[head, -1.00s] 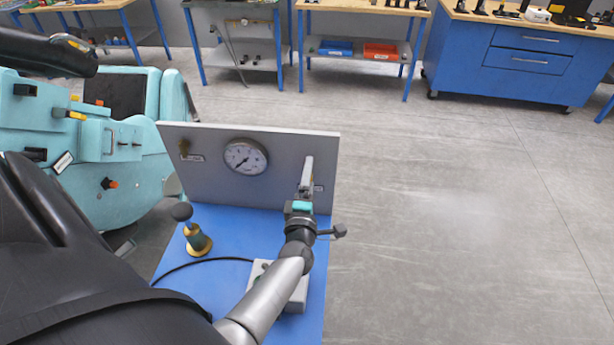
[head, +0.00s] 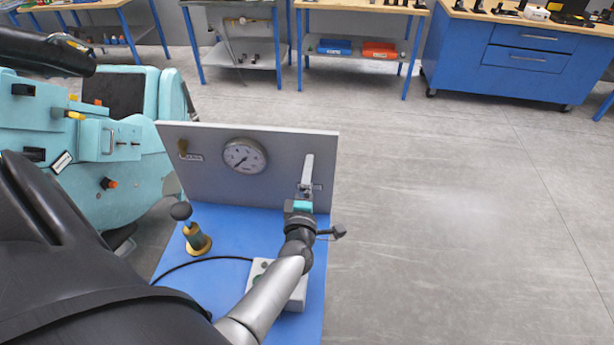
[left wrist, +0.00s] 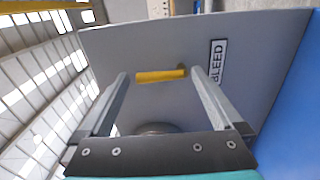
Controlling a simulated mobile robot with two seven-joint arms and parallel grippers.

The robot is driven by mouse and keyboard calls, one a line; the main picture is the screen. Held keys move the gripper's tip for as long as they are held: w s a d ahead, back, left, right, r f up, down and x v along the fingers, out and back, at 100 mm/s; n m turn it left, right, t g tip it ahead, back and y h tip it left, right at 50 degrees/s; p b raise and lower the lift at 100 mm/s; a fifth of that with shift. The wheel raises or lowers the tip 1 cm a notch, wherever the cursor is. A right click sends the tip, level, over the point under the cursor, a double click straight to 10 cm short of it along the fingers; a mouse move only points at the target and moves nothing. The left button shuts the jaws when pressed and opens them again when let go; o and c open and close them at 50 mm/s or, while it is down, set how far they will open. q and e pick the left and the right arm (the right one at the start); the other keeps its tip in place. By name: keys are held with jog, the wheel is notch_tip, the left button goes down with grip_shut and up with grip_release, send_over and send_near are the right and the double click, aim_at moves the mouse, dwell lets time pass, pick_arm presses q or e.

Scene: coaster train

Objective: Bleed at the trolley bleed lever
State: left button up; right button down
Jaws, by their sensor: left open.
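A grey upright panel (head: 215,185) stands at the back of a blue trolley top (head: 235,230). In the head view my left gripper hides this lever at the panel's right side. My left gripper (head: 306,172) is open, close to the panel. In the left wrist view its fingertips (left wrist: 158,75) stand on either side of the lever, its mount end close to the right fingertip. Whether they touch cannot be told. My right gripper is not seen.
A round gauge (head: 244,156) sits mid-panel, a second brass lever (head: 183,148) left of it. A plunger-like handle (head: 195,232) with a yellow base and a grey box (head: 297,296) stand on the trolley. A teal machine (head: 115,190) is at left. Floor (head: 450,210) at right is clear.

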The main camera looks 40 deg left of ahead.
pick_arm(q)
jog(key=p+v, duration=0.3)
jog(key=v, duration=1.2)
jog(key=shift+d, duration=0.15)
jog(key=shift+s, duration=0.1)
